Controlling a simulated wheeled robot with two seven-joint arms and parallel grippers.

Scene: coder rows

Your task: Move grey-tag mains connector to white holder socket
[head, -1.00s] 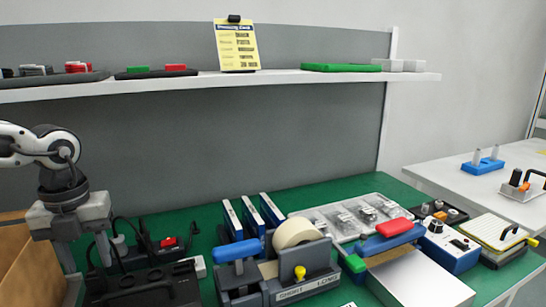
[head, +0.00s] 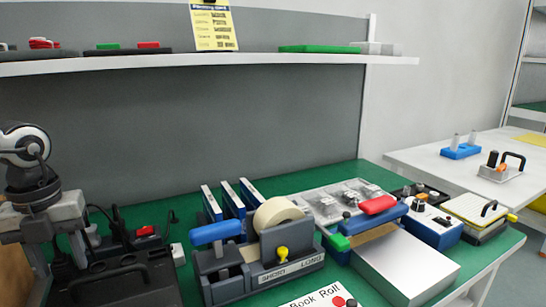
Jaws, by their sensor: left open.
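My left gripper (head: 59,258) is at the left edge, pointing down, open, with nothing seen between its fingers. It is just left of and above a black block (head: 132,287) with slots in its top. Behind that block is a black strip with a red switch (head: 146,231) and dark plugs and leads (head: 117,222). A small white piece (head: 178,254) sits at the strip's right end; I cannot tell if it is the white holder socket. No grey tag can be made out; the gripper covers part of this area. My right gripper is not in view.
A grey tape dispenser (head: 265,272) with a blue handle stands right of the black block. Blue-white binders (head: 229,199), a clear parts tray (head: 325,205), a sealer with a red grip (head: 377,205) and a blue box (head: 432,228) crowd the green bench. A shelf (head: 220,60) runs above.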

